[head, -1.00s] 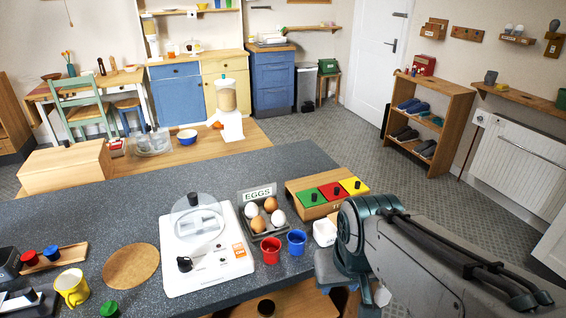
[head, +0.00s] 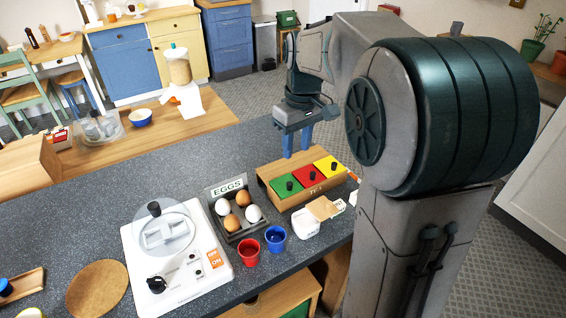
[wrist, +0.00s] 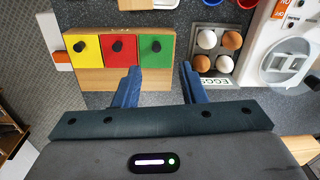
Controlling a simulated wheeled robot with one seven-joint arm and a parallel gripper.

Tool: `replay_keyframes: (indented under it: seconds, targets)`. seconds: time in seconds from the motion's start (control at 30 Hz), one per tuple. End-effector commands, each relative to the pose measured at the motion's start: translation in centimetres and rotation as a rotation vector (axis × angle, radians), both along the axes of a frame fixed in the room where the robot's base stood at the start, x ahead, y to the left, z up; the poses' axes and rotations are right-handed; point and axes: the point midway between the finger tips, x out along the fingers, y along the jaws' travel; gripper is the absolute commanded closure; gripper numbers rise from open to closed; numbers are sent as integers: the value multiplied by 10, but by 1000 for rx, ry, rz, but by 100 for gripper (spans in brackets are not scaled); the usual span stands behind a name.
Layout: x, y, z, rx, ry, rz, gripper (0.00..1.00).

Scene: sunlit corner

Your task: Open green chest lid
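A wooden tea chest (head: 311,195) stands on the dark counter with green, red and yellow lids in a row, all lying closed. The green lid (head: 285,188) is at its left end in the head view and has a small black knob. In the wrist view the green lid (wrist: 150,59) is at the chest's right end, just ahead of the left fingertip. My gripper (head: 296,150) points down behind the chest, above the counter. Its two blue fingers are apart, with nothing between them, as the wrist view also shows (wrist: 160,69).
An egg tray (head: 237,213) stands close beside the green end of the chest. Red (head: 248,251) and blue (head: 275,239) cups and a white jar (head: 304,223) stand in front. A white scale-like appliance (head: 172,260) is further left. The back of the counter is clear.

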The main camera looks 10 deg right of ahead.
Motion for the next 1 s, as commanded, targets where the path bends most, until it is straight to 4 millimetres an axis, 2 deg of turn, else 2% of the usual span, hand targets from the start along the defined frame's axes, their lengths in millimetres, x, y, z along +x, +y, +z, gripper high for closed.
replay_keyframes:
  seconds: [0.03,0.13,0.27,0.37,0.8,1.0]
  targets:
    - [10,0,2,-1,12,23,63]
    - [21,1,3,-1,25,57,63]
    - [27,2,-1,-1,33,76,63]
    - [27,2,-11,-2,35,78,63]
    - [23,7,-99,-2,36,77,63]
    - [23,8,-126,-2,34,76,63]
